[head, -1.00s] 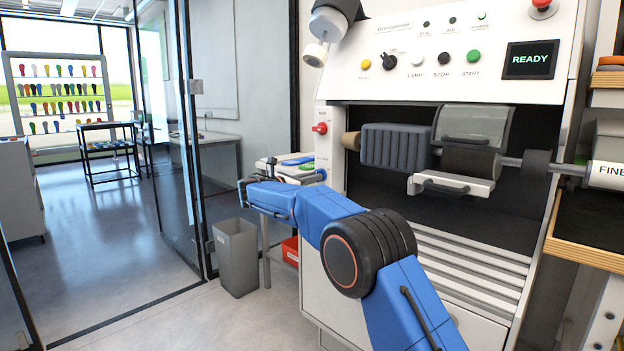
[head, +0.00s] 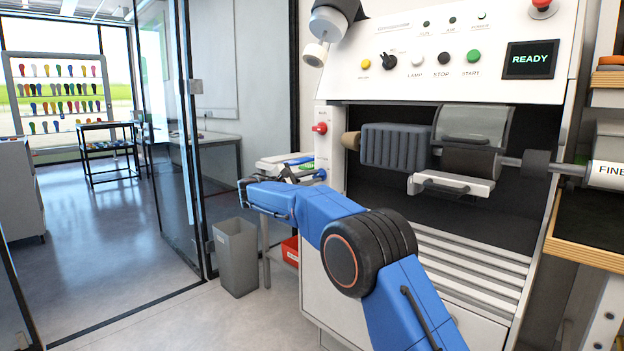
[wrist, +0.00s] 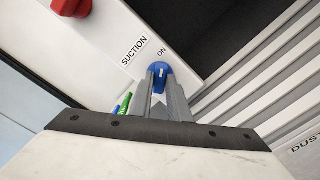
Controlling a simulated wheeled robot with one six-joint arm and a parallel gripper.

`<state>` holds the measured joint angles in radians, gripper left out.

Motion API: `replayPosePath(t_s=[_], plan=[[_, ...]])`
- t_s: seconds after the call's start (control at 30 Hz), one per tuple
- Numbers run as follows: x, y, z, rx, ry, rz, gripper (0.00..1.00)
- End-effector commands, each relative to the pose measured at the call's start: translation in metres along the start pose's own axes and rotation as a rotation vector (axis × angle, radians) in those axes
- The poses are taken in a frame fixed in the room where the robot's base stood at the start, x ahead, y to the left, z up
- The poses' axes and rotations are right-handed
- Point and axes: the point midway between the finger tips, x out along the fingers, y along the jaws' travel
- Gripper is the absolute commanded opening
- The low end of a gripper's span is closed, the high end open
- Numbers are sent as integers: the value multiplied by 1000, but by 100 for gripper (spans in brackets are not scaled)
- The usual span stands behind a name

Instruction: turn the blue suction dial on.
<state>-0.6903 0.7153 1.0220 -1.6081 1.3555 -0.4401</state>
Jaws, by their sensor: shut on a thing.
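The blue suction dial (wrist: 159,70) sits on the white machine panel beside the printed words SUCTION and ON. In the wrist view its white mark points roughly toward the ON label. The dial also shows small in the head view (head: 320,174), on the left side of the machine. My gripper (wrist: 161,88) is shut on the dial, one grey finger on each side. The fingers hide the lower part of the dial. In the head view my gripper (head: 305,175) reaches the dial from the left, and its fingertips are too small to make out.
A red knob (head: 320,128) is above the dial on the same panel. A small table (head: 272,166) with colored insoles stands behind my gripper. A grey bin (head: 236,258) is below.

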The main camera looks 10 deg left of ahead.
Motion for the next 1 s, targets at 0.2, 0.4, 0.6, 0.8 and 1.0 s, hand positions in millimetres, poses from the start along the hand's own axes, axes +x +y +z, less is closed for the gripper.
replayPosePath(t_s=[0.2,0.4,0.6,0.8,1.0], plan=[[-1,-1,-1,200,0,-2,0],[-1,-2,-1,369,0,-3,0],[-1,-2,-1,498,-1,-3,0],[-1,-3,-1,580,-1,-3,0],[-1,-3,-2,617,-1,-3,0]])
